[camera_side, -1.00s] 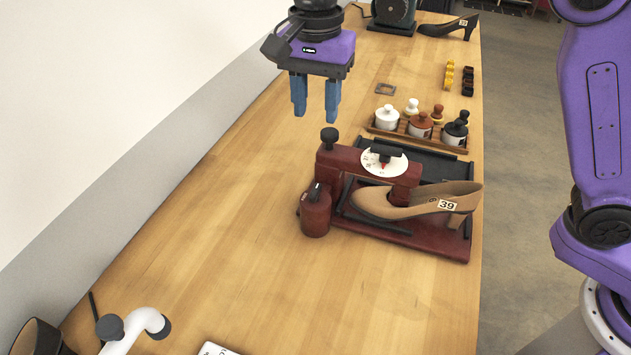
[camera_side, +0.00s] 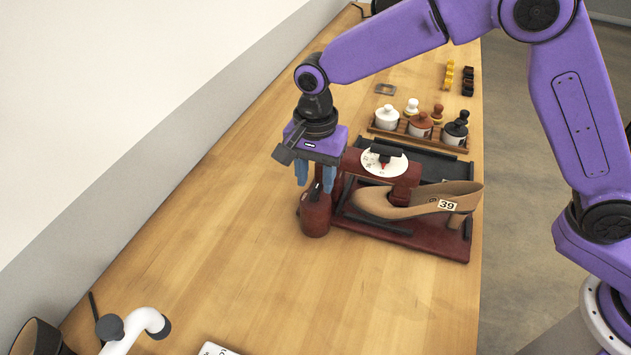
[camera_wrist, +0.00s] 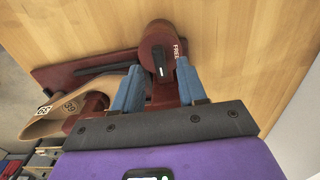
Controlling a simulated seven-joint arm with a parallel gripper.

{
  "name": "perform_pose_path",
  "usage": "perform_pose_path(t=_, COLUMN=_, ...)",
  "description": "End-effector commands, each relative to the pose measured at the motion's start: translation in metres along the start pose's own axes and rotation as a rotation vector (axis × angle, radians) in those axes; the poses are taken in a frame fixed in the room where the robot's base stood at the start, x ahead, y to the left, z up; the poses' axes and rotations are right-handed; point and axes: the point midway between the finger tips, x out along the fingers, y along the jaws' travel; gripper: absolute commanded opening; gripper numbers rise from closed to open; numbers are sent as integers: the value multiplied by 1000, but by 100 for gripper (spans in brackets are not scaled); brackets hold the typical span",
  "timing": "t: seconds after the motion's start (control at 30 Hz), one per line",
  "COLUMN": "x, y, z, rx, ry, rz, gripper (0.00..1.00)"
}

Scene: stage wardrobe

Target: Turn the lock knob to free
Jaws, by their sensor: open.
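The lock knob is a black bar with a white line (camera_wrist: 160,70), on top of a dark red drum (camera_side: 315,218) at the near left corner of the red shoe device (camera_side: 425,237). The word FREE (camera_wrist: 177,48) shows on the drum in the wrist view, to the right of the bar. My gripper (camera_side: 316,178) is open and points down, just above the knob. In the wrist view, its blue fingers (camera_wrist: 160,66) lie either side of the bar, with gaps. I cannot tell whether the fingertips reach down to the bar's height.
A tan shoe marked 39 (camera_side: 415,202) sits in the device, below a white dial (camera_side: 384,161). Several lidded pots (camera_side: 421,124) stand on a rack behind. A white curved thing (camera_side: 137,325) lies at the near left.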

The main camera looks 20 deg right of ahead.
Motion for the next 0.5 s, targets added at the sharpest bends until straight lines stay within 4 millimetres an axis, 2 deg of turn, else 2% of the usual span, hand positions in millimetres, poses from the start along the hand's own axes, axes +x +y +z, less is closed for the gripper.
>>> perform_pose_path(t=0.2, x=18, y=0, z=0, rx=0, ry=0, rz=0, gripper=42)
perform_pose_path(t=0.5, x=21, y=0, z=0, rx=0, ry=0, rz=0, gripper=42)
